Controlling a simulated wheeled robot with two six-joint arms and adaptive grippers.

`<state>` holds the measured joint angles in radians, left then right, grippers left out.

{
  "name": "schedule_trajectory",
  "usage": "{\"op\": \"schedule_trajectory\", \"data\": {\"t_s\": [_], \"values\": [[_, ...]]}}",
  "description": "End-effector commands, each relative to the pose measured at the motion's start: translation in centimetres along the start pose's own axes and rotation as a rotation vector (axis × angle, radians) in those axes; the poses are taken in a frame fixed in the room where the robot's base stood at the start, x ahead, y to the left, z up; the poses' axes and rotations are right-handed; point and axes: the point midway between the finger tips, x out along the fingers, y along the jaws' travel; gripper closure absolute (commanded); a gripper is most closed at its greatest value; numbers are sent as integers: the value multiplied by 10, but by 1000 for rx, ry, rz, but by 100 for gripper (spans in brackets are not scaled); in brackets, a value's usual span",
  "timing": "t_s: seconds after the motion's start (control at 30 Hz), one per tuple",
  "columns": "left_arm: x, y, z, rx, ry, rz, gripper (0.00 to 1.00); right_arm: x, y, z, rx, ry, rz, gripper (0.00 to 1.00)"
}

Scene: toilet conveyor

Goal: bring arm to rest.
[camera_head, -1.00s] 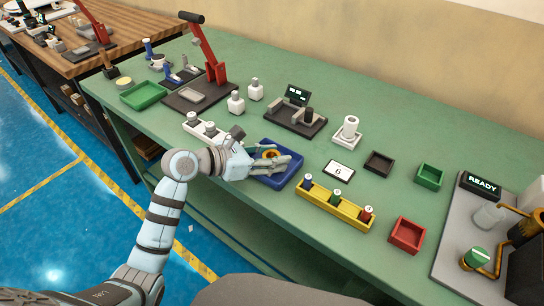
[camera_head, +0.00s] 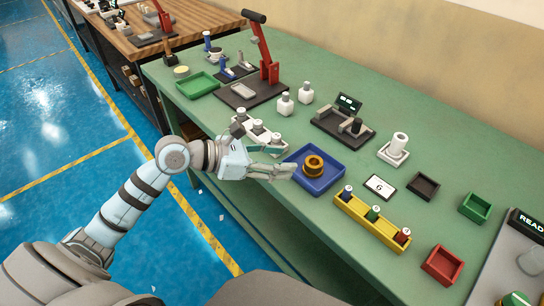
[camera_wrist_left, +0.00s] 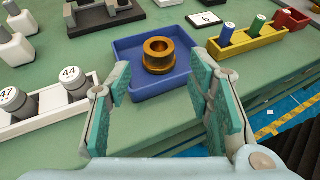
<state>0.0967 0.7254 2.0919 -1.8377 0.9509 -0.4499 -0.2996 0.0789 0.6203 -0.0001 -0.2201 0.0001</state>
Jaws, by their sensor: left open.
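My left gripper (camera_head: 268,163) is at the front edge of the green table, just left of the blue tray (camera_head: 330,181). Its two fingers are apart in the left wrist view (camera_wrist_left: 163,108), with nothing between the pads. A brass ring-shaped part (camera_head: 313,166) sits in the blue tray, beyond the fingertips; it also shows in the left wrist view (camera_wrist_left: 158,56). My right gripper is not seen.
A yellow rack (camera_head: 366,221) with colored bottles stands right of the tray. A red lever press (camera_head: 262,50) stands farther back. Blue floor (camera_head: 60,130) lies open at left.

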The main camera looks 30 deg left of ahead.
Motion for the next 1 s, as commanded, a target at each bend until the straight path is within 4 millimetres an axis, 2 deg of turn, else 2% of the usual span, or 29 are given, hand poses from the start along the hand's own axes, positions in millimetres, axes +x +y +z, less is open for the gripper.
{"op": "schedule_trajectory", "data": {"t_s": [0.1, 0.2, 0.63, 0.73, 0.77, 0.83, 0.87, 0.9, 0.93, 0.97, 1.0], "values": [[-13, 0, 0, 0, 3, -1, 53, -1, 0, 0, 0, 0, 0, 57], [-17, -1, 1, -2, 0, -3, 53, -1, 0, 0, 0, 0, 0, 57], [-17, -1, 1, -4, -3, -3, 53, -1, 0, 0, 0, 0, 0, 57], [-15, -11, 14, -68, -87, -24, 53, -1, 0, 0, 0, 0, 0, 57], [-14, -17, 24, -121, -151, -39, 53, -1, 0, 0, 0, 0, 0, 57], [-21, -30, 61, -350, -394, -78, 53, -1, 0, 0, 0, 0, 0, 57], [-30, -29, 78, -496, -526, -88, 53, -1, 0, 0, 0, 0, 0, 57], [-47, -17, 94, -734, -715, -84, 53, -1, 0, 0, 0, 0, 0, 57], [-63, -1, 96, -942, -859, -63, 53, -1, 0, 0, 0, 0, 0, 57], [-79, 20, 85, -1171, -996, -20, 53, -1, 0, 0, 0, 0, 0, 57], [-96, 46, 52, -1484, -1152, 70, 53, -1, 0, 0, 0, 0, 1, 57]]}}
